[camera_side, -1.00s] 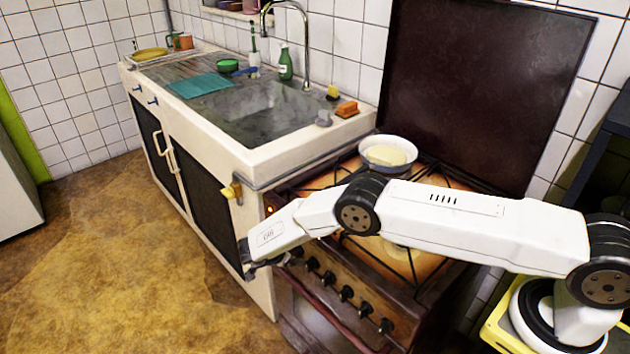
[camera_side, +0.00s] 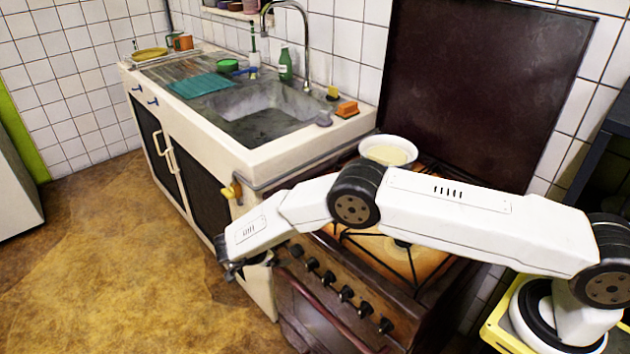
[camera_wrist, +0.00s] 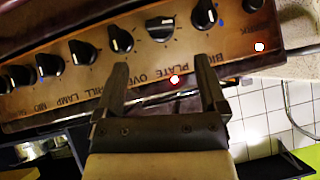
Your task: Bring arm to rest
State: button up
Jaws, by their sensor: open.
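My gripper (camera_side: 230,268) is at the left end of my white arm in the side view, in front of the cooker's upper left corner and beside the sink cabinet. In the wrist view my gripper (camera_wrist: 165,75) shows two dark fingers spread apart with nothing between them. Behind them is the cooker's brown control panel (camera_wrist: 140,65), with several black knobs and a small red light. The brown cooker (camera_side: 420,290) stands below my arm, and my arm hides part of its top.
A white bowl (camera_side: 372,143) with pale contents sits on the back left of the cooker top. The dark raised lid (camera_side: 480,90) stands behind. The sink unit (camera_side: 300,150) is to the left, with a yellow tap (camera_side: 229,191) at its side. The floor (camera_side: 120,260) at front left is clear.

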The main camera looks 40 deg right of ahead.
jog(key=w+d+r+n+t+y, duration=0.3)
jog(key=r+n+t, duration=0.15)
jog(key=r, duration=0.55)
jog(key=w+d+r+n+t+y, duration=0.25)
jog(key=r+n+t, duration=0.2)
jog(key=r, duration=0.55)
jog(key=s+d+n+g+y, duration=0.1)
jog(key=s+d+n+g, duration=0.2)
jog(key=s, duration=1.3)
jog(key=s+d+r+n+g+y, duration=0.1)
jog(key=s+n+g, duration=0.4)
jog(key=s, duration=1)
jog(key=shift+s+d+r+n+y, duration=0.2)
jog(key=shift+s+d+n+y, duration=0.2)
jog(key=shift+d+n+y, duration=0.65)
